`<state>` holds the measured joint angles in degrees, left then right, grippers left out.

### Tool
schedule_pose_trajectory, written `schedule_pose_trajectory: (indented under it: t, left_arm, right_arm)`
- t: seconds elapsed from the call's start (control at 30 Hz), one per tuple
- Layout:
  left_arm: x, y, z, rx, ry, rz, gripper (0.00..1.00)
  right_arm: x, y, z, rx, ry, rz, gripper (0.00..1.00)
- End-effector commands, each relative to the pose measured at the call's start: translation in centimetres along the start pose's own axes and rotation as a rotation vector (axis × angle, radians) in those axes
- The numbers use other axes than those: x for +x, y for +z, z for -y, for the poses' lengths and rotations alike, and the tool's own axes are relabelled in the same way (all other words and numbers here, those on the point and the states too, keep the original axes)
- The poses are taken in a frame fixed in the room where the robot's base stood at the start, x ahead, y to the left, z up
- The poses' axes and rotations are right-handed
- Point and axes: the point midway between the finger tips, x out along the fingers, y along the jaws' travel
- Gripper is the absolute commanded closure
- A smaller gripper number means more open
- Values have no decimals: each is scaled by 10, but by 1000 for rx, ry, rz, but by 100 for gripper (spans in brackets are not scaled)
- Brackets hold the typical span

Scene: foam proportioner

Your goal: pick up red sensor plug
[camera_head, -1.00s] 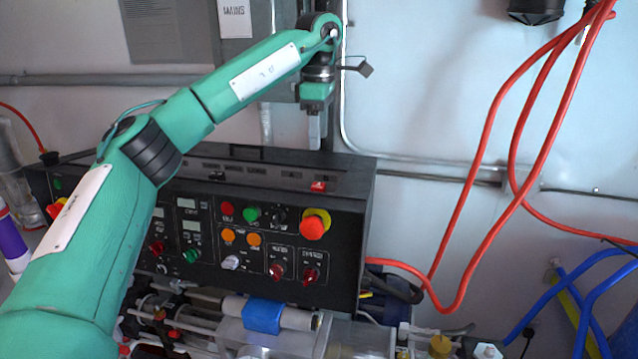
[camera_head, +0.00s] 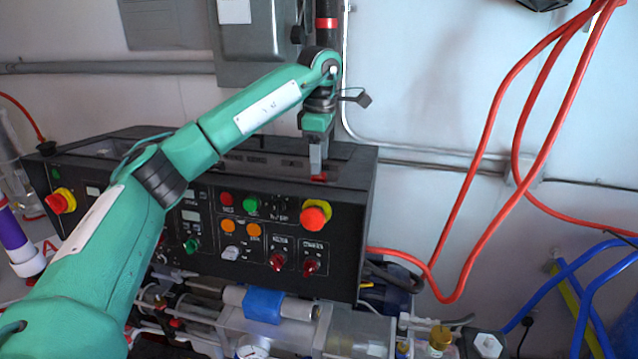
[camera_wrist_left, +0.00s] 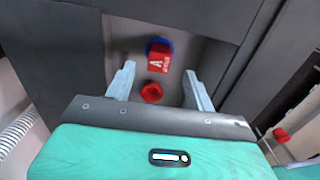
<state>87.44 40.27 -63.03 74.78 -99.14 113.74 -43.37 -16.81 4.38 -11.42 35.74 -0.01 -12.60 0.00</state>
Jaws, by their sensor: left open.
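A red plug-like block (camera_wrist_left: 159,60) with a white letter A and a blue rim sits on the dark top of the control box in the left wrist view. A round red piece (camera_wrist_left: 152,92) sits just nearer, between the fingers. I cannot tell for sure which of these is the sensor plug. My right gripper is not in view.
The black control box (camera_head: 345,235) carries several knobs and a red stop button (camera_head: 315,214) on its front. A grey conduit runs on the wall behind. An orange-red hose (camera_head: 490,140) hangs at the right. Pipes and a blue-banded cylinder (camera_head: 263,305) lie below the box.

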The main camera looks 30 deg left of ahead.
Motion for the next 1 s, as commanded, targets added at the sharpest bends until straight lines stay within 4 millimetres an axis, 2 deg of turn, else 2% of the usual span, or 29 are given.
schedule_pose_trajectory:
  t: [0.23,0.4,0.7,0.77,0.97,1.0]
  left_arm:
    - [24,-2,1,-1,-4,-3,45]
    - [45,-1,1,-1,-3,-1,45]
    - [51,-1,1,0,-1,-1,45]
    - [51,-1,1,-1,-1,-1,55]
    - [50,-1,1,-1,-1,0,94]
    - [50,-1,1,-1,-1,0,94]
  right_arm:
    - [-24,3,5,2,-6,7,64]
    - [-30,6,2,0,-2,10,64]
    - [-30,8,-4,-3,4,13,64]
    - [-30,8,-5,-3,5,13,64]
    - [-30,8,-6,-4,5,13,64]
    - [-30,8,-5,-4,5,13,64]
